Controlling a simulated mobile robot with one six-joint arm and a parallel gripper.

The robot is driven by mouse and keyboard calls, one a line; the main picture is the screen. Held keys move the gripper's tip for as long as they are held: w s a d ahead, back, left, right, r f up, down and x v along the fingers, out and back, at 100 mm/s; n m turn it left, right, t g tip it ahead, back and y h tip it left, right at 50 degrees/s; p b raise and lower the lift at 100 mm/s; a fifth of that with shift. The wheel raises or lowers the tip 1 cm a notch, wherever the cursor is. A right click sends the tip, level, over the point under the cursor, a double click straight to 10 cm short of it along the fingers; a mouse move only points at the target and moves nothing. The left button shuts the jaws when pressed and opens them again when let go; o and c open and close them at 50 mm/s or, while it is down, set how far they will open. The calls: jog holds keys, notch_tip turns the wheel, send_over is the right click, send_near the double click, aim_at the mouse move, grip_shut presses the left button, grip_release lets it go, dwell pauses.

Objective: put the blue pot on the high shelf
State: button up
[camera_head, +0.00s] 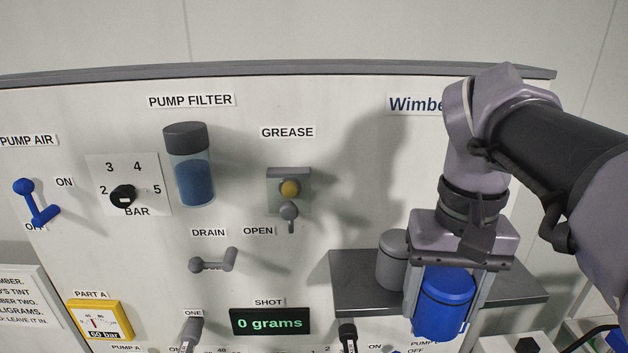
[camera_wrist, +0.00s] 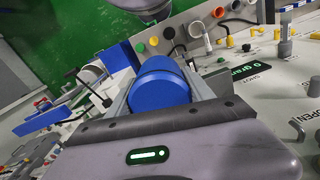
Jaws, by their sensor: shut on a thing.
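The blue pot (camera_head: 444,302) is a blue cylinder with a lid, upright between the fingers of my gripper (camera_head: 445,300). It also shows in the wrist view (camera_wrist: 160,82), with a finger on each side of it. My gripper is shut on the pot and points down. In the head view the pot is in front of a dark grey shelf (camera_head: 350,292) on the panel. I cannot tell whether it touches the shelf. A grey pot (camera_head: 393,260) stands on this shelf, left of the blue pot.
The panel carries a grease valve (camera_head: 289,190), a drain lever (camera_head: 214,261), a pump filter (camera_head: 190,165), a blue pump air lever (camera_head: 37,203) and a display reading 0 grams (camera_head: 270,322). Black-topped knobs (camera_head: 348,335) stick out below the shelf. The right part of the shelf looks bare.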

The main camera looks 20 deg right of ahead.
jog(key=w+d, duration=0.3)
jog(key=w+d+p, duration=0.1)
jog(key=w+d, duration=0.2)
jog(key=d, duration=0.1)
jog(key=w+d, duration=0.4)
jog(key=shift+r, duration=0.25)
jog(key=shift+w+d+f, duration=0.1)
jog(key=shift+w+f, duration=0.1)
jog(key=shift+f, duration=0.1)
notch_tip(320, 180, down, 4)
jog(key=b, duration=0.4)
jog(key=shift+r, duration=0.45)
jog(key=shift+f, duration=0.2)
jog(key=o, duration=1.6)
jog(key=shift+r, duration=0.1)
